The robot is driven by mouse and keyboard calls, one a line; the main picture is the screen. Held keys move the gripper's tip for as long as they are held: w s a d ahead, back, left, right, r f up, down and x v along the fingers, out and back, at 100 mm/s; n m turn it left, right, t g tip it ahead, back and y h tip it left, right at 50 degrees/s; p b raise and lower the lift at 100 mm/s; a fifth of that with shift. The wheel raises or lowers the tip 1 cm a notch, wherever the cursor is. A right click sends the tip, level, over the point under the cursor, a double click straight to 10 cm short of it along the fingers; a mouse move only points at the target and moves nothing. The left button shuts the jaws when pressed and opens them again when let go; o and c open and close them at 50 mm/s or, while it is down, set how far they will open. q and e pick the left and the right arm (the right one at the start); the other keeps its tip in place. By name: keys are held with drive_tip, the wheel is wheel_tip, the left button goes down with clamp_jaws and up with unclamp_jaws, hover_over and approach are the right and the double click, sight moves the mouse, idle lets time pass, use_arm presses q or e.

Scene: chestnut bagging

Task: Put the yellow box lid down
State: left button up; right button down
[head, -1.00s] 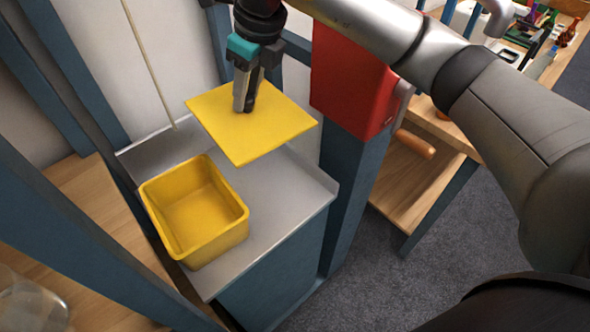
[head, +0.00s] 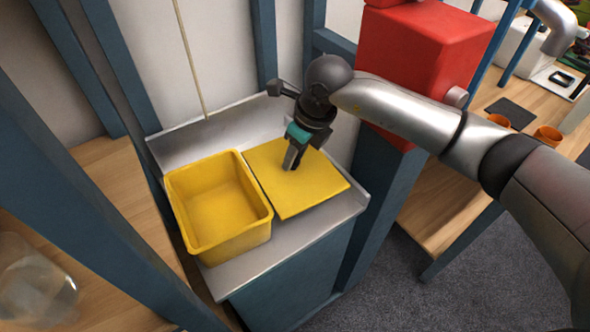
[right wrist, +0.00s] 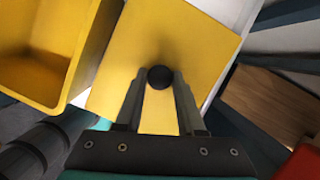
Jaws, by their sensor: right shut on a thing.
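The yellow box lid (head: 309,189) is a flat square plate, lying on or just above the metal counter to the right of the open yellow box (head: 218,206). My right gripper (head: 290,166) points down at the middle of the lid and is shut on its small dark knob. In the right wrist view the knob (right wrist: 159,77) sits between the two fingertips, with the lid (right wrist: 188,42) spread beneath. The box (right wrist: 48,45) stands to the left there and looks empty inside. Whether the lid touches the counter is hard to tell. My left gripper is not in view.
The metal counter (head: 285,252) has a raised back edge and blue posts around it. A red box-shaped unit (head: 420,62) stands behind to the right. A wooden shelf (head: 445,205) lies further right. A clear container (head: 38,283) stands at the lower left.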

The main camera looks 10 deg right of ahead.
sight(299, 162)
drive_tip(key=shift+f, duration=0.3)
drive_tip(key=shift+f+b, duration=0.4)
drive_tip(key=shift+f, duration=1.45)
drive_tip(key=shift+f, duration=0.2)
drive_tip(key=c, duration=0.5)
unclamp_jaws()
drive_tip(key=shift+r, duration=0.15)
